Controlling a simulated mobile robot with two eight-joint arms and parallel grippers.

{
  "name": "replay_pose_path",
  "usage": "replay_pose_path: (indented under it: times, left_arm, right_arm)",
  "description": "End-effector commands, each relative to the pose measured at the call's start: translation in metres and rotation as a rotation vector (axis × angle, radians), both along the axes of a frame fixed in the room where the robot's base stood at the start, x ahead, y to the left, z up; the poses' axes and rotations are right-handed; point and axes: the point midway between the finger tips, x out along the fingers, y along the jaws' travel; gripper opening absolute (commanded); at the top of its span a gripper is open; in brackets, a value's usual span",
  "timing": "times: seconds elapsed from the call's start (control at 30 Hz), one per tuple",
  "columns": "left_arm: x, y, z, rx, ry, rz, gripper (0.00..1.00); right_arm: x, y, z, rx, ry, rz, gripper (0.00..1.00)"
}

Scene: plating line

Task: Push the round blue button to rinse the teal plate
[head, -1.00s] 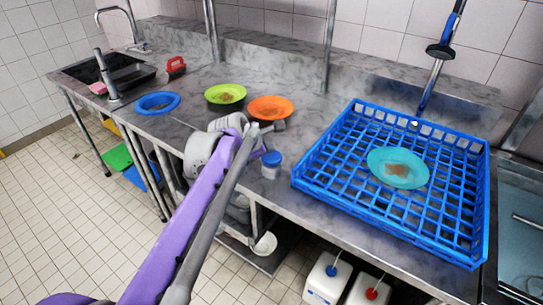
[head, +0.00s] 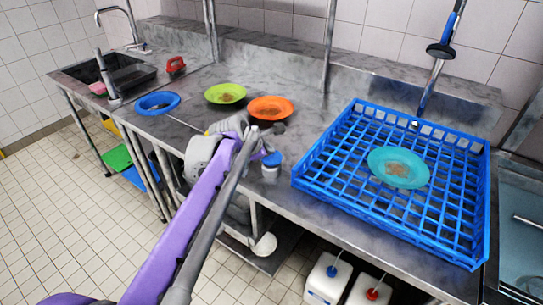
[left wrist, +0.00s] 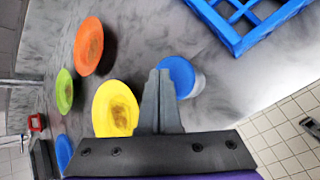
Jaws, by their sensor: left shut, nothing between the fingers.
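The teal plate (head: 381,158) lies in a blue rack (head: 308,178) on the counter, with a brown food patch on it. A round blue button (head: 271,157) tops a short white cylinder near the counter's front edge. It also shows in the left wrist view (left wrist: 182,74), just right of the fingertips. My left gripper (head: 278,128) is shut and empty. In the left wrist view the fingers (left wrist: 159,76) overlap the button's left edge; I cannot tell contact. My right gripper is out of view.
A green plate (head: 212,93), an orange plate (head: 285,105) and a blue plate (head: 145,103) stand on the counter. A yellow plate (left wrist: 103,121) sits close left of my fingers in the wrist view. A spray hose (head: 438,70) hangs behind the rack.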

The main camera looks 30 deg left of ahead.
Motion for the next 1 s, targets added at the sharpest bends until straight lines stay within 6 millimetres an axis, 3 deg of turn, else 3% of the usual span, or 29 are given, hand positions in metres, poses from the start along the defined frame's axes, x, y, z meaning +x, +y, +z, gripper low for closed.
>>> replay_pose_path:
  times: [1.0]
  left_arm:
    - [0.000,0.000,-0.011,0.000,0.000,0.000,0.00]
  right_arm:
    - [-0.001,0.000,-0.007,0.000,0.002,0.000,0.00]
